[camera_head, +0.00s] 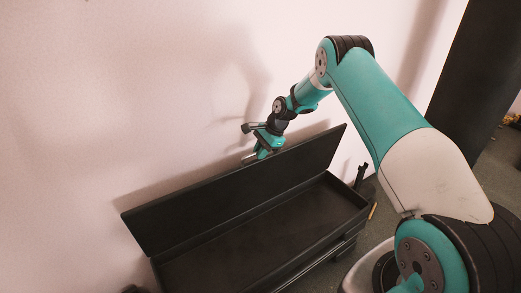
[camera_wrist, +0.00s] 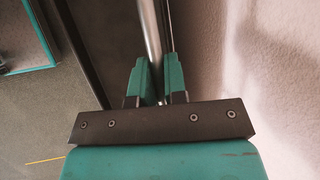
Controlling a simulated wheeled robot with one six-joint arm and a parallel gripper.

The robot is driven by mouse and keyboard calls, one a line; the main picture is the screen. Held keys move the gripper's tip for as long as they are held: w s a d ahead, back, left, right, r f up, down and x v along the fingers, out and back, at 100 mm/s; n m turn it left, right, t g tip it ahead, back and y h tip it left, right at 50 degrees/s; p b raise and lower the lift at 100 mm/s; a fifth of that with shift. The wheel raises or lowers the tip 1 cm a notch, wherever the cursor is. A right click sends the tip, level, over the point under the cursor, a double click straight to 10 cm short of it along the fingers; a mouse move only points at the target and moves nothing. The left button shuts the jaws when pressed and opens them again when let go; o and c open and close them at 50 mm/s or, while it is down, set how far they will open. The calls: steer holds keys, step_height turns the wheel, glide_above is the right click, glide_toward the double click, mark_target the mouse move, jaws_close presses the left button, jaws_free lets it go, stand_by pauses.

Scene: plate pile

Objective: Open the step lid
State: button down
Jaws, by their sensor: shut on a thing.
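The step lid (camera_head: 235,193) is a long black panel. It stands raised, leaning back near the wall, along the rear of a long black open box (camera_head: 332,237). The visible inside of the box looks empty. My gripper (camera_head: 259,154) is at the lid's upper edge, right of its middle. In the wrist view, the gripper's two teal fingers (camera_wrist: 158,78) are closed on a shiny metal bar (camera_wrist: 150,30) that appears to be the lid's handle. The exact contact is partly hidden by the fingers.
The pale wall (camera_head: 130,90) is close behind the lid and gripper. A tall dark panel (camera_head: 450,110) stands at the right. A thin orange stick (camera_head: 373,211) is beside the box's right end. Grey floor shows at the far right.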

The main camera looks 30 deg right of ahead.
steer(key=shift+w, duration=0.1)
stand_by(0.3)
steer(key=c, duration=1.2)
jaws_free()
steer(key=shift+f, duration=0.1)
steer(key=shift+r, duration=0.2)
steer(key=p+v, duration=0.1)
steer(key=v, duration=1.6)
steer(key=shift+r, duration=0.1)
steer(key=shift+c, duration=0.4)
